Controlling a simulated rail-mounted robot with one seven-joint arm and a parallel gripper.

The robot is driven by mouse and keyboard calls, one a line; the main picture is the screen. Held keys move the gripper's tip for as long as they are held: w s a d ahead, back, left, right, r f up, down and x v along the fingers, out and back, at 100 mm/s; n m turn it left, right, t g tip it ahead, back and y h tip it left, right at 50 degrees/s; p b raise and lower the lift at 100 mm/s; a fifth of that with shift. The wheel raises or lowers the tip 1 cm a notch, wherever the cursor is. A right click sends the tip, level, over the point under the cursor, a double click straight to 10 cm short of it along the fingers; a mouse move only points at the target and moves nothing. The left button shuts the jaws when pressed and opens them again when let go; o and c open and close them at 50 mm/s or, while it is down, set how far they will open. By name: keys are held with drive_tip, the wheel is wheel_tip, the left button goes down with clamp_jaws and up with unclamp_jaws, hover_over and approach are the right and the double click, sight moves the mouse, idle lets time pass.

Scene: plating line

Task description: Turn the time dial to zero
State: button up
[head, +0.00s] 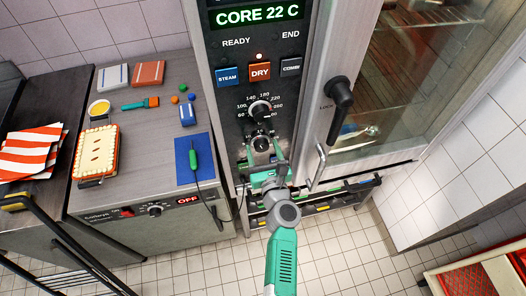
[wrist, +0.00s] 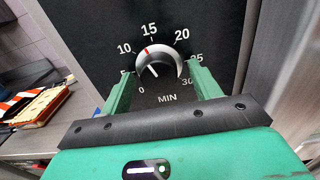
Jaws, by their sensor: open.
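The time dial (wrist: 158,62) is a round dark knob with a silver rim on the black panel, ringed by numbers from 0 to 30 with MIN below. A red mark sits on its upper left, between 10 and 15; a short white line shows on its face, slanting up-left. In the head view the time dial (head: 261,143) is the lower knob, partly behind my gripper (head: 262,160). In the wrist view my gripper (wrist: 159,75) is open, its green fingers on either side of the dial. I cannot tell whether they touch it.
The temperature dial (head: 260,110) is just above, under the STEAM, DRY (head: 260,71) and COMBI buttons. The oven door handle (head: 338,98) stands out to the right. At left, a counter holds a pie (head: 97,151), a blue mat (head: 194,160) with a green probe, and small items.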

drive_tip(key=shift+c, duration=0.4)
drive_tip(key=c, duration=0.9)
